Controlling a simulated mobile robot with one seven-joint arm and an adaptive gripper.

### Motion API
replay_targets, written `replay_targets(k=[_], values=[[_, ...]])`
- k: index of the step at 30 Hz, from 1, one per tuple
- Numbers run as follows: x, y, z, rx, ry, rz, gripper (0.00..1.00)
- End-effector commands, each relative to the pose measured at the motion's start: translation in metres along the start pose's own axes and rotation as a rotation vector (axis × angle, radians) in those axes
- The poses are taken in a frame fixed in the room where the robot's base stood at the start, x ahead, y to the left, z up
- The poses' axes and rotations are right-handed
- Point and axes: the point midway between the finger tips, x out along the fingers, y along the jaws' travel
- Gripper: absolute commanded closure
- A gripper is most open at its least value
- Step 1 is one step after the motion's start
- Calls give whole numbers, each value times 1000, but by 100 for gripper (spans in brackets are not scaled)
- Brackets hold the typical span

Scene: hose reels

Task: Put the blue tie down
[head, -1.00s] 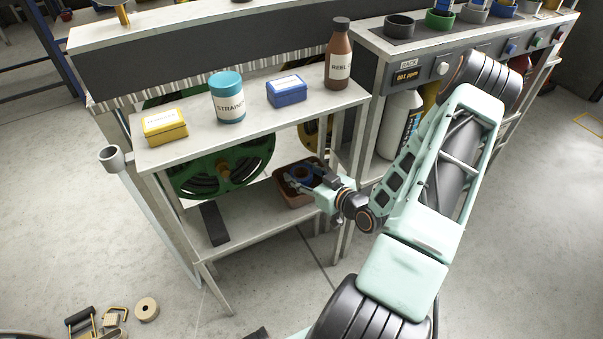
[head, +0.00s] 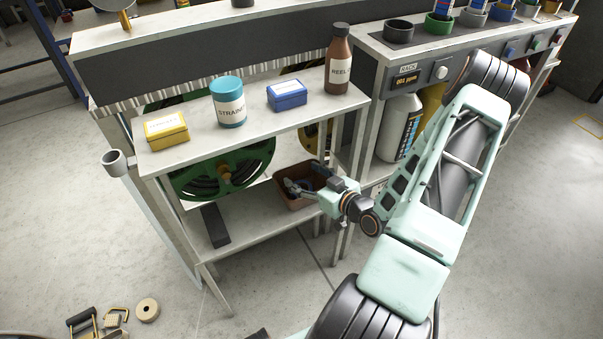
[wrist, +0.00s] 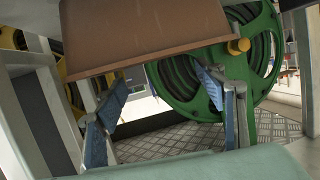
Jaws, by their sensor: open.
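My gripper (head: 300,188) is at the brown bin (head: 284,200) on the lower shelf of the stand, its fingers at the bin's opening. In the wrist view my gripper (wrist: 162,88) is open, with blue-faced fingers wide apart and nothing visible between them. The brown bin's wall (wrist: 140,35) fills the upper part of that view. A small dark blue patch shows in the bin beside the gripper in the head view. I cannot tell for sure whether it is the blue tie. The bin's inside is mostly hidden.
A green hose reel (head: 225,172) stands left of the bin, close behind the fingers in the wrist view (wrist: 262,60). The upper shelf holds a yellow box (head: 166,129), a teal jar (head: 228,103), a blue box (head: 287,96) and a brown bottle (head: 338,60).

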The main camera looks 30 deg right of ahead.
Motion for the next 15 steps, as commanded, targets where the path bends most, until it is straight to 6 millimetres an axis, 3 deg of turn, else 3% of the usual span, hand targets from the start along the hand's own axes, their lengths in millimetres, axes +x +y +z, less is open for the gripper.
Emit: replay_targets(k=[6, 15], values=[[-55, 2, -1, 4, -2, 7, 36], [-99, 1, 0, 2, -1, 4, 36]])
